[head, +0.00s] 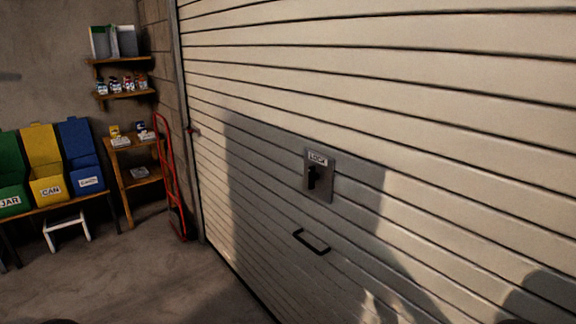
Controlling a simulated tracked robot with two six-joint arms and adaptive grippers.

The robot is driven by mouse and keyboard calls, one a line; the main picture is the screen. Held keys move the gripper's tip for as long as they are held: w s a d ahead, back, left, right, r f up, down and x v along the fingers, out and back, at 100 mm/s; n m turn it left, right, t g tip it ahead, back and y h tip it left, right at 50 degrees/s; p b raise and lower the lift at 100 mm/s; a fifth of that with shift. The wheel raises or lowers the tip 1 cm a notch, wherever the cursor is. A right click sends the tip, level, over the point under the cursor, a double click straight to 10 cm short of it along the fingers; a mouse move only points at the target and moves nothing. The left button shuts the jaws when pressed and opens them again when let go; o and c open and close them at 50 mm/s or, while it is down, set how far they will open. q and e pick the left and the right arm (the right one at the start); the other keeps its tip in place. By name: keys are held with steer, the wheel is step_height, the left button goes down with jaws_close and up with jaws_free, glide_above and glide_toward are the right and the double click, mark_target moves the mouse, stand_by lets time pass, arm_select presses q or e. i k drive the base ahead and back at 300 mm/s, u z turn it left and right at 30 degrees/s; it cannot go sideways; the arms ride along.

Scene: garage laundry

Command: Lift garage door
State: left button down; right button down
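The garage door (400,75) is a wide cream door of horizontal slats that fills the middle and right of the head view. Its lower left edge meets the floor, so it stands closed there. A metal plate labelled LOCK (321,178) with a dark handle (311,178) sits on the door. Below it is a black pull handle (311,242) fixed to the slats. A shadow falls across the door around the lock and handle. Neither of my grippers shows in this view.
Green (11,180), yellow (44,165) and blue (81,155) bins stand on a bench at the left. A white stool (66,225) is below. A red hand truck (169,175) leans near the door's left edge beside a wooden shelf (140,182). The concrete floor (130,280) in front is clear.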

mark_target(439, 136)
steer(key=z, duration=0.1)
steer(key=k, duration=1.2)
steer(key=u, duration=0.35)
steer(key=i, duration=0.8)
steer(key=u, duration=0.3)
steer(key=i, duration=1.25)
steer(key=z, duration=0.55)
